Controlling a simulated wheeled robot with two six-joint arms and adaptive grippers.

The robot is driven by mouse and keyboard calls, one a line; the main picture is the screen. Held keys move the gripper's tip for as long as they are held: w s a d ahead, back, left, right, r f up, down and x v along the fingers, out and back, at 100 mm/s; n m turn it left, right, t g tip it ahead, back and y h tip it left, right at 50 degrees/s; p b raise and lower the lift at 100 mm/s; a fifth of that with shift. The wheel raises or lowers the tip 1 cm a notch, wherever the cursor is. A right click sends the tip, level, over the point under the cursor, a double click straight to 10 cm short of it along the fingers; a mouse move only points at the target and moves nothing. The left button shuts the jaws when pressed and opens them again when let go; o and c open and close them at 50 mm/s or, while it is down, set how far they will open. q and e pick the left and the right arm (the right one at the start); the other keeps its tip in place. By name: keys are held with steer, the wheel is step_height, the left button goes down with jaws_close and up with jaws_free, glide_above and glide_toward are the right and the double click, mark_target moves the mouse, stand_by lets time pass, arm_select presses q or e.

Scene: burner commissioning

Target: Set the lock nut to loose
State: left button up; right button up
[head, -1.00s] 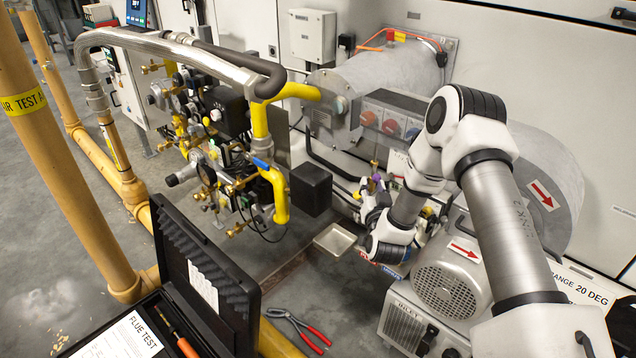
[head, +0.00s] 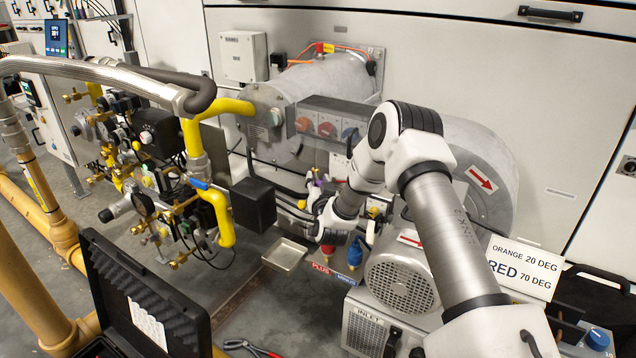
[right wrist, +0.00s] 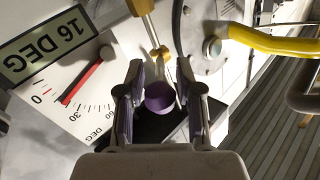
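A round purple knob (right wrist: 159,97), possibly the lock nut, shows in the right wrist view below a brass stem (right wrist: 155,48). No label on it is readable, so I cannot tell its setting. In the head view a small purple part (head: 317,178) shows beside the burner housing. My right gripper (right wrist: 160,66) is open, with one finger on each side of the knob and a visible gap to each. In the head view my right gripper (head: 318,207) is small and partly hidden by its own wrist. My left gripper is not in view.
A white dial (right wrist: 62,92) with a red pointer between 0 and 30 and a "16 DEG" plate (right wrist: 42,48) lie close left of the fingers. A black box (head: 254,203), blower motor (head: 400,282) and metal tray (head: 285,255) surround the right gripper. Floor shows beyond the tray.

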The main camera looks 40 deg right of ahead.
jaws_close()
steer(key=shift+f, duration=0.15)
